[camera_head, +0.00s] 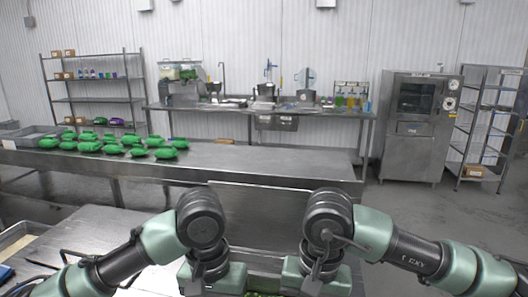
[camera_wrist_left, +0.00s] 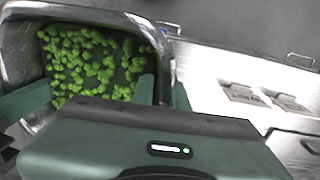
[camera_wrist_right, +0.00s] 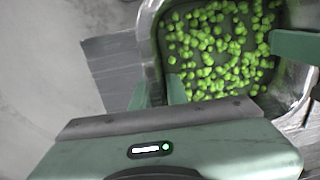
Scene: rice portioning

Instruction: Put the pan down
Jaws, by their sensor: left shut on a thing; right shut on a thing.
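The pan (camera_wrist_left: 95,14) is a metal pan with rounded corners, holding many small green pieces. It shows at upper left in the left wrist view and upper right in the right wrist view (camera_wrist_right: 149,45). My left gripper (camera_wrist_left: 163,92) is shut on one side wall, one finger inside and one outside. My right gripper (camera_wrist_right: 159,92) is shut the same way on the opposite wall. In the head view my arms hide nearly all of the pan; only a bit of its green contents shows at the bottom edge. What lies under the pan is hidden.
A steel table (camera_head: 270,159) crosses ahead, with several green bags (camera_head: 115,148) on its left part and a bare right part. A counter with labels (camera_wrist_left: 240,70) lies beside the pan in the left wrist view. Shelves, a back bench (camera_head: 330,112) and an oven (camera_head: 412,130) stand farther off.

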